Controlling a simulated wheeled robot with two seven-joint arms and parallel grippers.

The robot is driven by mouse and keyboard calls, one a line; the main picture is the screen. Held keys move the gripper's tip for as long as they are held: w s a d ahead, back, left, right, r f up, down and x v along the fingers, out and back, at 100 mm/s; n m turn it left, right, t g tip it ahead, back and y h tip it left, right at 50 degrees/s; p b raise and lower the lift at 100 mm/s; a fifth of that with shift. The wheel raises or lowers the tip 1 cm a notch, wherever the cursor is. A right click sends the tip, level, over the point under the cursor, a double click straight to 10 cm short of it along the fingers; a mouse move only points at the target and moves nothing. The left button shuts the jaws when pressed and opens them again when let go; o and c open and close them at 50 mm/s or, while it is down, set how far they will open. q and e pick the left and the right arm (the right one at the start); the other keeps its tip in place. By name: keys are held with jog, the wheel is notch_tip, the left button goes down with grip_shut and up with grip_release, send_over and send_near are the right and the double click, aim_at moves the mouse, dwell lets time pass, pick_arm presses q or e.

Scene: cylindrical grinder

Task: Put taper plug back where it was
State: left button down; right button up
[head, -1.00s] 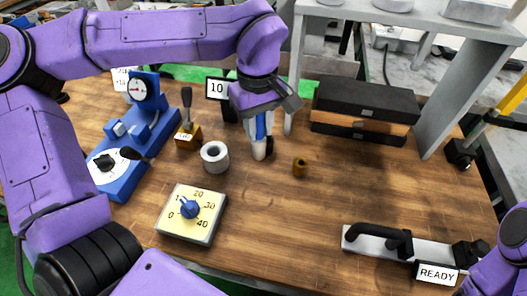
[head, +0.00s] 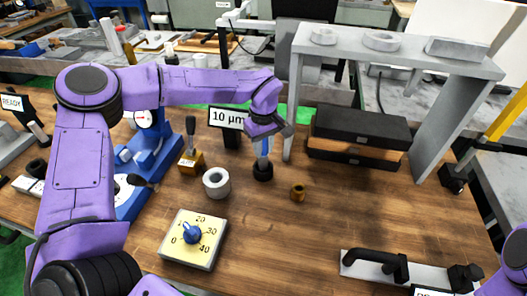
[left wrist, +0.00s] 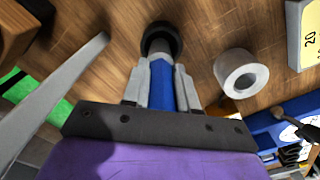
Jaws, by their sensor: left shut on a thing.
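My left gripper (head: 262,147) is shut on the taper plug, pointing down at the table. The taper plug (head: 263,150) has a blue grip between my fingers and a light grey lower part. A round black holder (head: 263,173) stands on the table directly below it. In the left wrist view, the plug (left wrist: 161,85) runs from between the fingers to the black holder (left wrist: 175,35), its grey end over or in the opening. I cannot tell how deep it sits. My right gripper is out of view; only part of that arm shows at lower right.
A grey ring (head: 216,182) stands left of the holder and a small brass bushing (head: 298,192) right of it. Behind are a "10 µm" display (head: 228,117), a grey shelf (head: 400,58) and black cases (head: 360,127). A yellow dial box (head: 193,239) sits in front.

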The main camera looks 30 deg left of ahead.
pick_arm(q)
jog(key=shift+f, duration=1.2)
jog(key=shift+s, duration=0.1)
jog(key=c, duration=0.9)
grip_release()
jog(key=shift+f, duration=0.2)
notch_tip(320, 180, up, 12)
jog(key=shift+r+b, duration=0.2)
jog(key=shift+b, duration=0.15)
jog(key=shift+d, duration=0.1)
